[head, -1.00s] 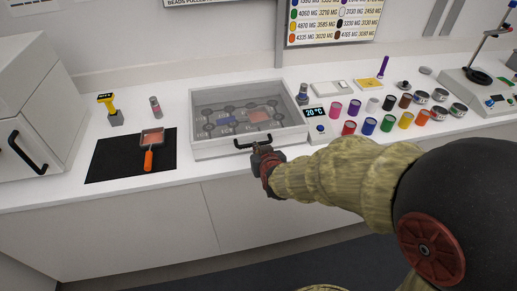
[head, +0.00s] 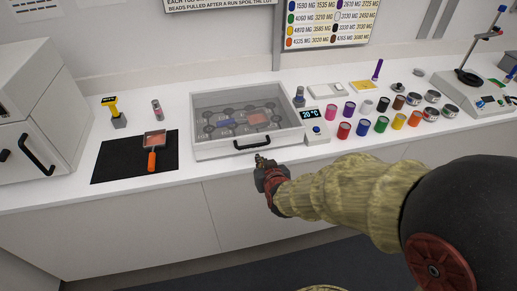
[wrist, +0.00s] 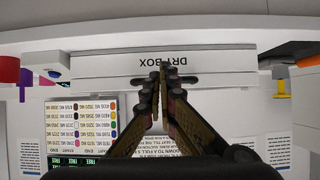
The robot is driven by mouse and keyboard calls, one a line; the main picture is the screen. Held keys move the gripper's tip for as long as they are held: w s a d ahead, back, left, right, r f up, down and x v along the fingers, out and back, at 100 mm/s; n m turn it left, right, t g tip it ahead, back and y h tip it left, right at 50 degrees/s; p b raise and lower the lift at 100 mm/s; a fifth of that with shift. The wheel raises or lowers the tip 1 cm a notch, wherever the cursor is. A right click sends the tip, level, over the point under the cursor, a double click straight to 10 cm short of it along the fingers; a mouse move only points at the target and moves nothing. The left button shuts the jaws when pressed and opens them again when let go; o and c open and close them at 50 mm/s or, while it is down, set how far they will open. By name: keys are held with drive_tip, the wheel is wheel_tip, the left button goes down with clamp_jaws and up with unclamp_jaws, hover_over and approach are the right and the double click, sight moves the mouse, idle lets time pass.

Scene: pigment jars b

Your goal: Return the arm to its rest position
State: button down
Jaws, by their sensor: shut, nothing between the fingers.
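The dry box is shut. Under its lid are blue and pinkish items, partly blurred. My arm reaches in from the right of the head view.
A white oven-like cabinet (head: 25,120) is at the far left. Space before the bench is clear.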

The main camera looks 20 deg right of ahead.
drive_tip(key=s+a+f+g+y, duration=0.1)
drive_tip(key=s+f+g, duration=0.1)
drive_tip(key=s+f, duration=0.25)
drive_tip(key=s+a+f+g, duration=0.2)
drive_tip(key=s+f+g, duration=0.15)
drive_tip(key=s, duration=0.25)
drive_tip(key=s+r+g, duration=0.2)
drive_tip(key=s+r, duration=0.1)
drive_tip(key=s, duration=0.2)
drive_tip(key=s+d+r, duration=0.1)
drive_tip(key=s+r, duration=0.2)
drive_tip(key=r, duration=0.3)
drive_tip(key=s+d+r, duration=0.1)
drive_tip(key=s+r, duration=0.2)
drive_tip(key=r, duration=0.3)
drive_tip(key=s+d+r+t, duration=0.1)
drive_tip(key=s+d+r, duration=0.1)
drive_tip(key=r, duration=0.5)
drive_tip(key=shift+s+n, duration=0.3)
drive_tip(key=shift+s, duration=0.45)
